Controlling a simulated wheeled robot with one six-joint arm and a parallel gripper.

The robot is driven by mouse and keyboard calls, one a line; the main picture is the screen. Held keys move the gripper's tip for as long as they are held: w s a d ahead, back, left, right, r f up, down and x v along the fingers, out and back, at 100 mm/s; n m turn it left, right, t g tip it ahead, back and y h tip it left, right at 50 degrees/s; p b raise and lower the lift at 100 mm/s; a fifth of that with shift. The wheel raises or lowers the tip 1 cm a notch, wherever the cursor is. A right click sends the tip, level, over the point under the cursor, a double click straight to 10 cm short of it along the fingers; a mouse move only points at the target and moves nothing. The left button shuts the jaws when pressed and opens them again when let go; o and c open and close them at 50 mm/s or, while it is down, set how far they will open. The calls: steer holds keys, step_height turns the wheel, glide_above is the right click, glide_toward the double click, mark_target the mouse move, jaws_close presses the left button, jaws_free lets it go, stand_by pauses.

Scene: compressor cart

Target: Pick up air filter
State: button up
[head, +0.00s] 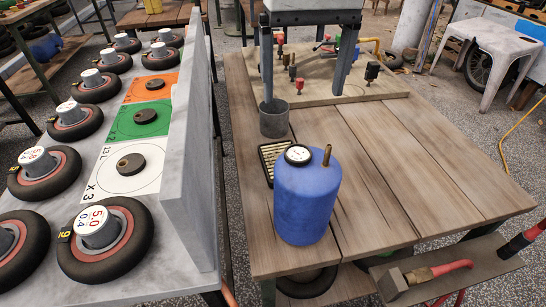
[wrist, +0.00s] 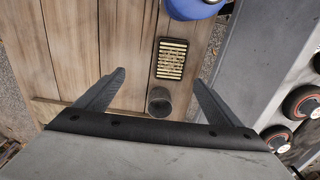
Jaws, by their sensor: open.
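The air filter (head: 270,158) looks like a flat, dark-framed panel with pale pleats. It lies on the wooden table (head: 375,180), partly hidden behind the blue tank (head: 306,200) in the head view. In the wrist view the whole filter (wrist: 172,59) shows, just beyond the fingertips and toward the right finger. My gripper (head: 302,97) is open and empty, its fingers pointing down above the table. In the wrist view its fingers (wrist: 158,77) are wide apart, with a grey cup (wrist: 159,101) seen between them.
The grey cup (head: 274,118) stands just behind the filter. The blue tank, with gauge and brass pipe, stands close in front. A board with fittings (head: 385,90) lies at the back. A grey upright panel (head: 195,160) and wheels line the left. The table's right side is clear.

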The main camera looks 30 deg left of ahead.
steer(key=a+f, duration=0.1)
steer(key=f, duration=0.4)
steer(key=s+a+f, duration=0.1)
steer(key=f, duration=0.5)
steer(key=a+f, duration=0.1)
steer(key=f, duration=0.5)
steer(key=shift+s, duration=0.3)
steer(key=c, duration=1.3)
steer(key=shift+r, duration=0.1)
